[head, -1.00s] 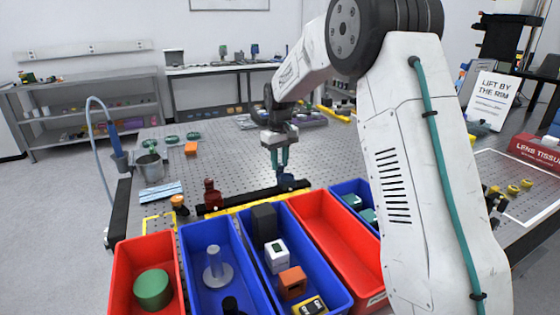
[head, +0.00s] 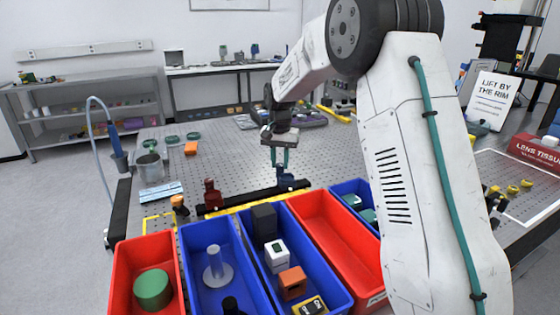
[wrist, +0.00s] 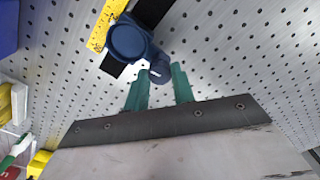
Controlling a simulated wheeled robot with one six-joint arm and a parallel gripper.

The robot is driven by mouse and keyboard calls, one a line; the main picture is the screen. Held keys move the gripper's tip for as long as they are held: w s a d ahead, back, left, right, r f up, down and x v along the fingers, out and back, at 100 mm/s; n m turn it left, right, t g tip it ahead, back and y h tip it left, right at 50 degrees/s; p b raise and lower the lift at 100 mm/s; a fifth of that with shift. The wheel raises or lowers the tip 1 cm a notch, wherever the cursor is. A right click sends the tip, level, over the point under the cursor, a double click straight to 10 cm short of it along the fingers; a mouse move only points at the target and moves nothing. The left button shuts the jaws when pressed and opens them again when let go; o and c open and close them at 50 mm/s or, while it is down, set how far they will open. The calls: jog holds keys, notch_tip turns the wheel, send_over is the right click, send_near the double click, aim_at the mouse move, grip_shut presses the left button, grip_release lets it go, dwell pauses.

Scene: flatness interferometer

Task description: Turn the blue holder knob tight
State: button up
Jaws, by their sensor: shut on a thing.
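The blue holder (head: 287,182) stands on the black rail (head: 250,196), near its right end in the head view. In the wrist view the holder (wrist: 128,40) shows as a round blue top, with its small dark blue knob (wrist: 160,70) sticking out toward my gripper. My gripper (head: 281,166) reaches down to the holder from above. Its green fingers (wrist: 161,76) lie on either side of the knob and are shut on it. The exact contact on the knob is hard to see.
A red holder (head: 212,194) stands farther left on the rail, and an orange-topped piece (head: 180,205) beyond it. Red and blue bins (head: 325,225) line the front. The perforated table (head: 225,160) behind the rail is mostly clear.

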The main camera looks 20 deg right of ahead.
aim_at(280, 164)
jog(key=shift+r+m, duration=0.1)
jog(key=shift+m, duration=0.5)
jog(key=o, duration=1)
notch_tip(280, 164, up, 8)
jog(key=shift+f, duration=0.15)
